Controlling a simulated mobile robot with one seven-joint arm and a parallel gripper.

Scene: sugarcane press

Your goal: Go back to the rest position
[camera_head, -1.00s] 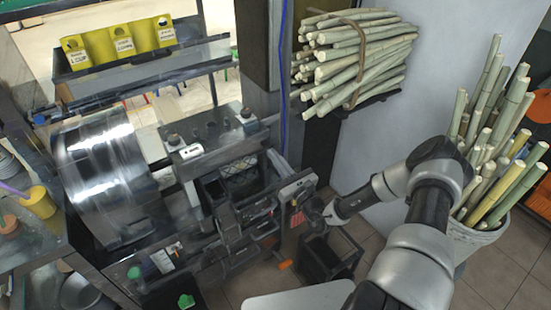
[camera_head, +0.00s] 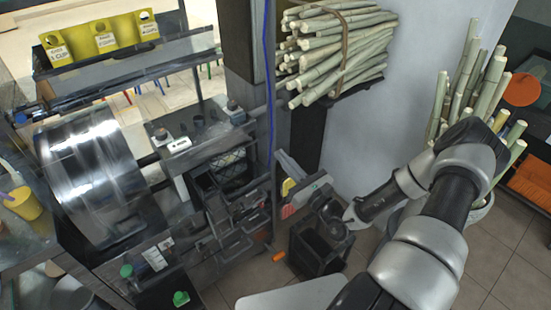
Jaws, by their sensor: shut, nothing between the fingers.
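My arm comes in from the lower right, bends at an elbow and reaches left toward the press. My gripper (camera_head: 284,160) is at its end, just right of the press machine (camera_head: 225,195) and above a dark bin (camera_head: 318,250). The fingers point up and left, shut and empty. They are small and dark against the dark post, so their tips are hard to make out. I cannot tell if the gripper touches anything.
A bundle of canes (camera_head: 335,55) sits on a wall shelf above my gripper. A basket of upright canes (camera_head: 490,85) stands behind my elbow. A large metal drum (camera_head: 95,175) and a yellow cup holder (camera_head: 105,38) are at left. Tiled floor (camera_head: 500,270) is free at lower right.

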